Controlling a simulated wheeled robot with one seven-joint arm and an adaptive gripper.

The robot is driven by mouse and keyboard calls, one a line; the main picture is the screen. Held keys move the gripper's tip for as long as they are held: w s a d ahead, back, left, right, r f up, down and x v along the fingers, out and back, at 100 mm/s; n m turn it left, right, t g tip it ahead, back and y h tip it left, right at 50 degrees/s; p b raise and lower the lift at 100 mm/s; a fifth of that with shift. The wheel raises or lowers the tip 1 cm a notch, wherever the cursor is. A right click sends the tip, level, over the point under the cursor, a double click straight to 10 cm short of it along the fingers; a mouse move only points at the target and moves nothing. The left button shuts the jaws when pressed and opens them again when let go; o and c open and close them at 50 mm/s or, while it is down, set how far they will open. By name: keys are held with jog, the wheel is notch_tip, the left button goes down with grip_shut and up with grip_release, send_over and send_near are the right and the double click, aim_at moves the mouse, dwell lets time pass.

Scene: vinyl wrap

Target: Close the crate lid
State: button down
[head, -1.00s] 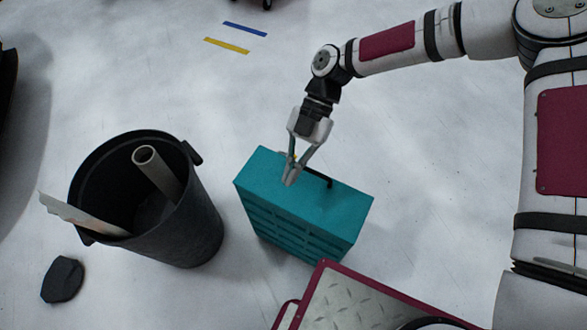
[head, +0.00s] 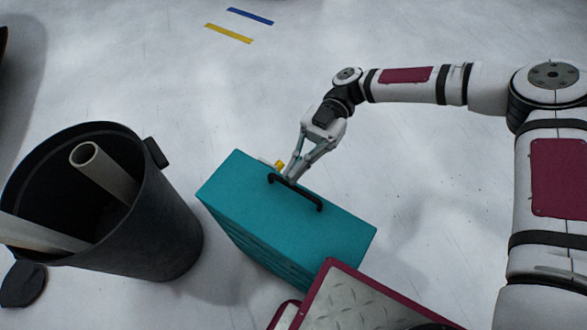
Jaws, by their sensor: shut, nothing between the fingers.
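A teal box-shaped crate (head: 250,205) stands on the floor in the middle of the head view, with slatted sides. Its flat teal top lies level across it and carries a black handle (head: 318,203). I cannot tell whether this top is fully seated. A small yellow piece (head: 279,165) shows at the far edge of the top. My gripper (head: 291,172) is shut and empty, its fingertips at or just above the top, by the left end of the handle. Whether the tips touch the handle is unclear.
A large black bin (head: 160,225) with pale rolls (head: 85,155) in it stands left of the crate. A dark flat object (head: 22,284) lies at lower left. My own plate-topped base is at the bottom. Blue (head: 250,16) and yellow (head: 229,34) floor strips lie in clear floor behind.

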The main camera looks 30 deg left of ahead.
jog(key=shift+w+f+b, duration=0.3)
jog(key=shift+f+b, duration=0.15)
jog(key=shift+f, duration=0.15)
jog(key=shift+f, duration=0.15)
notch_tip(320, 180, up, 5)
jog(key=p, duration=0.2)
jog(key=w+f, duration=0.2)
jog(key=w, duration=0.7)
jog(key=shift+d+p, duration=0.2)
jog(key=shift+p, duration=0.25)
jog(key=shift+r, duration=0.1)
